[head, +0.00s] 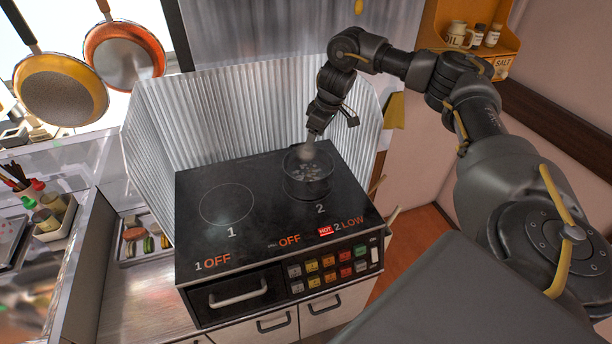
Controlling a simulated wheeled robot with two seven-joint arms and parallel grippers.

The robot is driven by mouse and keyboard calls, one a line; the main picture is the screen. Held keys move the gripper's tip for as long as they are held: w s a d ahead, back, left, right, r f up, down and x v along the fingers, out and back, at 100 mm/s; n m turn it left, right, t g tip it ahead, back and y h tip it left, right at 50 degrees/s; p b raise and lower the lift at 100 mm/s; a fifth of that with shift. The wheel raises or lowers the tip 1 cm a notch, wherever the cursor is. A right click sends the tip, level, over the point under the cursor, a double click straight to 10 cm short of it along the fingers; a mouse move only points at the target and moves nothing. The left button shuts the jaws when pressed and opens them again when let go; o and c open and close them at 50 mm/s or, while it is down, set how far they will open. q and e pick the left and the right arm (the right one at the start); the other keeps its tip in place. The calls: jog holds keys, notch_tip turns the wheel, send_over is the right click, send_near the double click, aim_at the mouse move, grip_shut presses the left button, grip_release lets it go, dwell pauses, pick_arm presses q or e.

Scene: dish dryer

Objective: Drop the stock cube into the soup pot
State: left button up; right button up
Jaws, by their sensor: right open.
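The soup pot (307,187) is a dark, see-through-looking round pot on the burner marked 2, at the back right of the black cooktop. Pale bits show inside it. My right gripper (312,137) hangs over the pot, pointing down, with its tips close above the rim. Its jaws are open. A pale, blurred patch lies just below the tips; I cannot tell whether it is steam or an object. I cannot make out a stock cube for certain. My left gripper is not in view.
The cooktop (259,238) shows "HOT" and "2 LOW"; burner 1 (227,205) is bare. A corrugated metal splash guard (215,115) stands behind and beside it. A tray of food (146,240) lies at left. Pans (60,90) hang upper left. A spice shelf (470,42) is upper right.

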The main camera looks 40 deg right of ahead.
jog(key=p+v, duration=0.1)
jog(key=v, duration=0.8)
jog(key=shift+r, duration=0.25)
